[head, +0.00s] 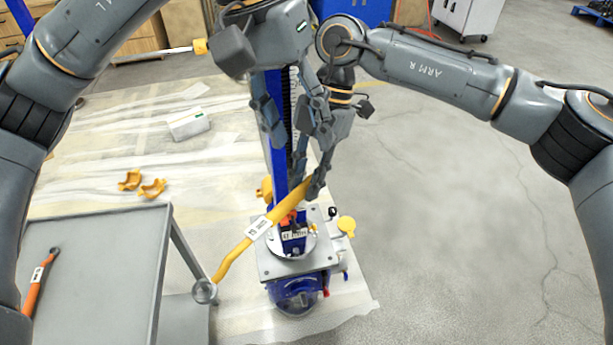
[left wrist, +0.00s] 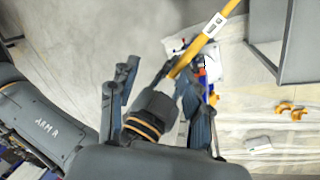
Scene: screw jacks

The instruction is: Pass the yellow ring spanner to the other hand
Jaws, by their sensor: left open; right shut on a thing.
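The yellow ring spanner (head: 235,258) slants down-left in the head view, in front of the blue screw jack (head: 292,290). Its grey ring end (head: 204,291) hangs free at the lower left. My right gripper (head: 312,185) is shut on its upper end. My left gripper (head: 297,140) is open, pointing down just above and beside the right gripper. In the left wrist view the open left fingers (left wrist: 160,75) stand on either side of my right wrist, and the spanner (left wrist: 205,42) runs away to the upper right. The exact gap between left fingers and spanner is unclear.
A grey trolley (head: 105,245) stands at the left with an orange spanner (head: 33,290) on it. Two yellow clamp pieces (head: 152,188) and a white box (head: 189,124) lie on the floor sheet. Bare floor (head: 440,220) is free at the right.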

